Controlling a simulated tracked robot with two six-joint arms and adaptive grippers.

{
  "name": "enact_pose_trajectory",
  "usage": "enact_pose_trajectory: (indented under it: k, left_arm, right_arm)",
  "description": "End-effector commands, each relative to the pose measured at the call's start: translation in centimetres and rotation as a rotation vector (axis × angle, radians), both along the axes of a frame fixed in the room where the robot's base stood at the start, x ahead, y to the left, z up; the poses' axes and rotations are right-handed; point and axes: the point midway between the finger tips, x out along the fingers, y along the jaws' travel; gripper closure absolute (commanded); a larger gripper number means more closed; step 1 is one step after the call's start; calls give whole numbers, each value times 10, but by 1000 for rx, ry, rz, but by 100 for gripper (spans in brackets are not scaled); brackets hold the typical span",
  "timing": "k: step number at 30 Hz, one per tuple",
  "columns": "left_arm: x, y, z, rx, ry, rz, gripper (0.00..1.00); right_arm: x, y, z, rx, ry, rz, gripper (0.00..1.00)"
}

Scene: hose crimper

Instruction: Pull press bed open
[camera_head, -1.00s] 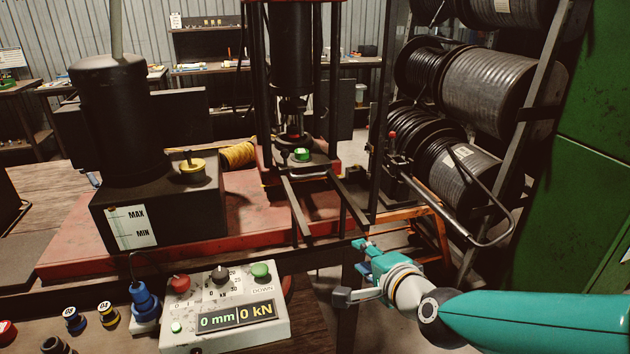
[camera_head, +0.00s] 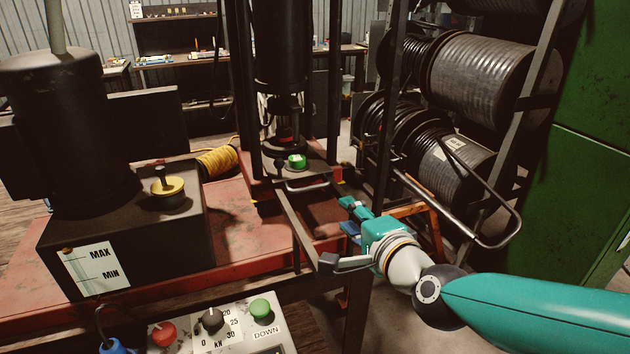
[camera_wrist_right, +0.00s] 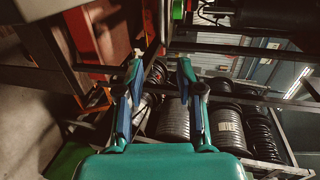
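The press bed (camera_head: 312,171) is a dark plate low in the press frame, with a bar handle (camera_head: 308,186) along its front edge and a green round piece (camera_head: 297,161) on top. It sits back between the uprights, with two dark rails reaching forward from it. My right gripper (camera_head: 350,213), teal and blue, is in front and to the right of the bed, apart from the handle. In the right wrist view the right gripper's two fingers (camera_wrist_right: 161,72) are spread with nothing between them. My left gripper is in neither view.
A black pump tank (camera_head: 120,235) stands on the red bench (camera_head: 235,235) at left. The control box (camera_head: 235,330) is at the front. A bent metal lever (camera_head: 490,240) and hose reels (camera_head: 455,170) are at right. The rails flank the room before the bed.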

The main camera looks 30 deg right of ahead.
Motion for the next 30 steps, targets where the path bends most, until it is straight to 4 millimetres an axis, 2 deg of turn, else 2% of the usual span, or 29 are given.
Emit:
enact_pose_trajectory:
  k: [5, 8, 24, 30]
  left_arm:
    - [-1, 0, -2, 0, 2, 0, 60]
    - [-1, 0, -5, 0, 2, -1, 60]
    - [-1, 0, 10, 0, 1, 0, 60]
    - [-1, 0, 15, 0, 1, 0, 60]
  right_arm:
    - [8, -10, -4, -2, 1, -19, 63]
    - [20, -15, -9, -2, 2, -24, 63]
    - [120, -43, -29, -1, 2, -33, 63]
    - [141, -48, -34, -1, 1, -33, 63]
